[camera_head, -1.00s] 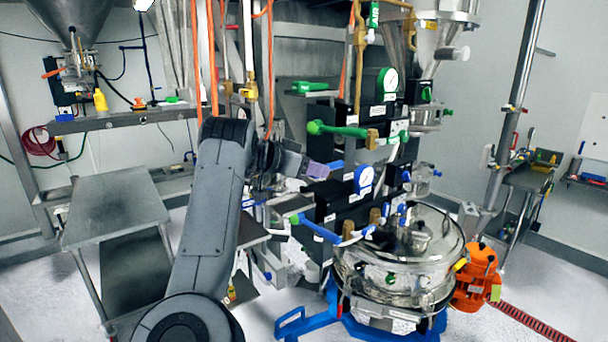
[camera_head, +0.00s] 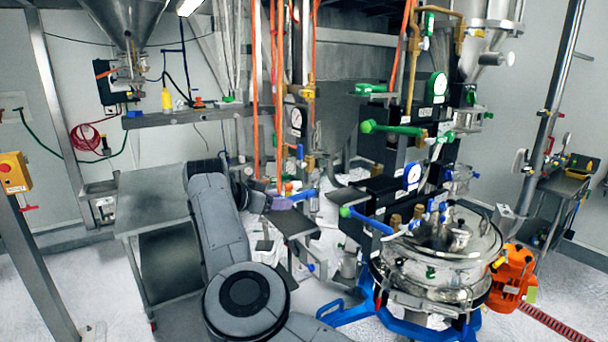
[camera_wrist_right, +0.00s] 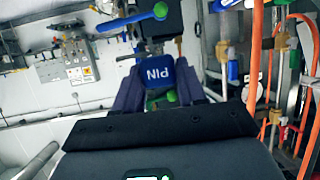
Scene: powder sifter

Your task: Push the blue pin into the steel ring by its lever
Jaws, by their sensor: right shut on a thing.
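My right gripper (camera_head: 284,203) is left of the black valve stack in the head view, with purple fingers and a bit of blue beside them. A green part shows just below the block. A blue lever with a green knob (camera_wrist_right: 142,15) is above it. I cannot pick out the steel ring for sure. My left gripper is not in view.
The black valve stack (camera_head: 376,190) carries gauges and green and blue levers. A round steel sifter (camera_head: 440,262) on a blue base and an orange motor (camera_head: 511,270) stand at right. A steel table (camera_head: 150,203) is at left. Orange hoses (camera_head: 254,90) hang behind my gripper.

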